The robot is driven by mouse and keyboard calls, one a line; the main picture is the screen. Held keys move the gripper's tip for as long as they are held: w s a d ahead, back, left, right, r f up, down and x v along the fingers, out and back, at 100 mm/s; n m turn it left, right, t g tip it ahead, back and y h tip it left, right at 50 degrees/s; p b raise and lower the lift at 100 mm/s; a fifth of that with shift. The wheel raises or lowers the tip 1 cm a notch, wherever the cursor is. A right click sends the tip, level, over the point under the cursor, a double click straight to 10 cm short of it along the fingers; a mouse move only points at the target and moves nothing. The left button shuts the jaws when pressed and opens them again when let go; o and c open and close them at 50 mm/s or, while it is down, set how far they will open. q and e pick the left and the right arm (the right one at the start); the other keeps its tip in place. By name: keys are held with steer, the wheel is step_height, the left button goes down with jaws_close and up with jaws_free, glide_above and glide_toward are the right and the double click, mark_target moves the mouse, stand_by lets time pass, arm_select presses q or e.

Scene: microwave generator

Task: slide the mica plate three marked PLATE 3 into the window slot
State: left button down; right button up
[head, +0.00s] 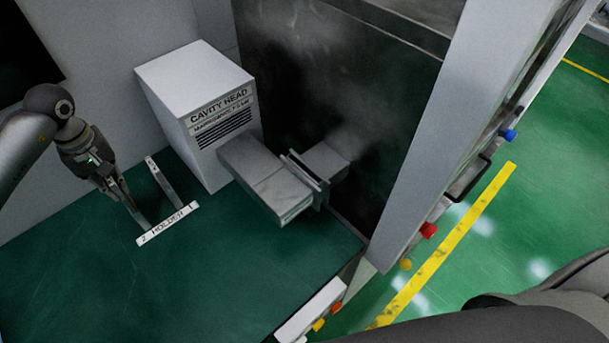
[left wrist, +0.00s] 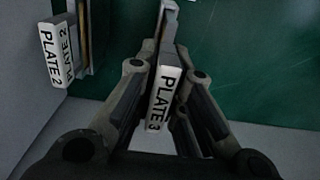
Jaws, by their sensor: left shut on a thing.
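The mica plate marked PLATE 3 (left wrist: 163,98) shows its white label between my left fingers in the left wrist view. My left gripper (left wrist: 161,72) is shut on it. In the head view my left gripper (head: 134,208) points down at the left part of the holder, behind the white strip marked 2 HOLDER 1 (head: 167,223). The plate is hard to make out there, and I cannot tell whether it is clear of the holder. The window slot (head: 305,170) is the narrow gap between flanges on the grey waveguide, to the right. My right gripper is not in view.
Another plate marked PLATE 2 (left wrist: 52,55) stands at the left in the left wrist view, beside a grey wall. The green bench top (head: 215,275) in front is clear.

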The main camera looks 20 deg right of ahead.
arm_select(q)
steer(key=shift+r+p, duration=0.55)
steer(key=shift+r, duration=0.75)
steer(key=shift+b, duration=0.3)
stand_by(0.6)
